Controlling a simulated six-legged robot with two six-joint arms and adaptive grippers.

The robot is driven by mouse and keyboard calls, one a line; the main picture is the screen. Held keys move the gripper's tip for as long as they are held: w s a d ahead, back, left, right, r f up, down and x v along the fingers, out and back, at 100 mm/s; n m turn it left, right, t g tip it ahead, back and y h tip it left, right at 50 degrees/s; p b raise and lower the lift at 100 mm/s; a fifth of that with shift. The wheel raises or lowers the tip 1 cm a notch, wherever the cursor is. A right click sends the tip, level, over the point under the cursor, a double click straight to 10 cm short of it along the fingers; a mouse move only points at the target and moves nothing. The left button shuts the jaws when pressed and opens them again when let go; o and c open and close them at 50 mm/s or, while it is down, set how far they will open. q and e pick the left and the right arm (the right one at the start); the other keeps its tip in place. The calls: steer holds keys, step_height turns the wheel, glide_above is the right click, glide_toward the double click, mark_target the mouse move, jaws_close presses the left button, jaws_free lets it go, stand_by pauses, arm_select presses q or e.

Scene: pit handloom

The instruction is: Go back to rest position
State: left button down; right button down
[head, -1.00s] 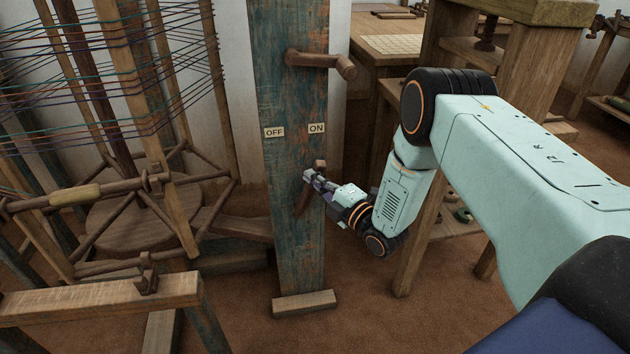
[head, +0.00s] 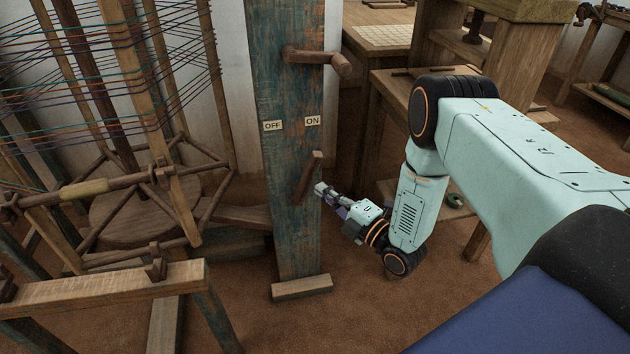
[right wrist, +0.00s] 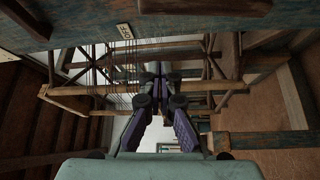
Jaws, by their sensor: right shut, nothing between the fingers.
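My right arm comes in from the right in the head view. Its gripper (head: 327,192) is shut and empty, just to the right of the lower wooden lever (head: 307,178) on the blue-green post (head: 291,230). A small gap seems to lie between the fingertips and the lever. The lever tilts with its upper end toward the right, below the ON label (head: 312,121); the OFF label (head: 273,126) is to the left. In the right wrist view the purple fingers (right wrist: 158,72) meet at their tips with nothing between them. My left gripper is not in view.
A wooden crank handle (head: 320,59) sticks out from the post above the labels. A warping frame with coloured threads (head: 110,75) stands at the left, with a wooden beam (head: 100,292) in front. Wooden benches (head: 385,40) stand behind my right arm. Brown floor right of the post's foot is clear.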

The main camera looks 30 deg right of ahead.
steer(key=shift+s+d, duration=0.1)
steer(key=shift+s, duration=0.1)
steer(key=shift+f, duration=0.1)
stand_by(0.4)
steer(key=s+a+f+m+g+h, duration=0.35)
steer(key=s+f+m+g, duration=0.55)
steer(key=s+f+m, duration=0.4)
steer(key=s+a+r+m+g+p, duration=0.1)
steer(key=s+m+g, duration=0.1)
steer(key=s, duration=0.5)
steer(key=s+a+r+m+g+h+p, duration=0.1)
steer(key=s+g, duration=0.3)
steer(key=s, duration=0.4)
steer(key=s+a+r+m+g+p, duration=0.1)
steer(key=s+a+r+m+g, duration=0.1)
steer(key=s, duration=0.5)
steer(key=shift+s+a+r+m+g+h, duration=0.15)
steer(key=shift+s+a+m+g+h, duration=0.35)
steer(key=shift+m, duration=0.5)
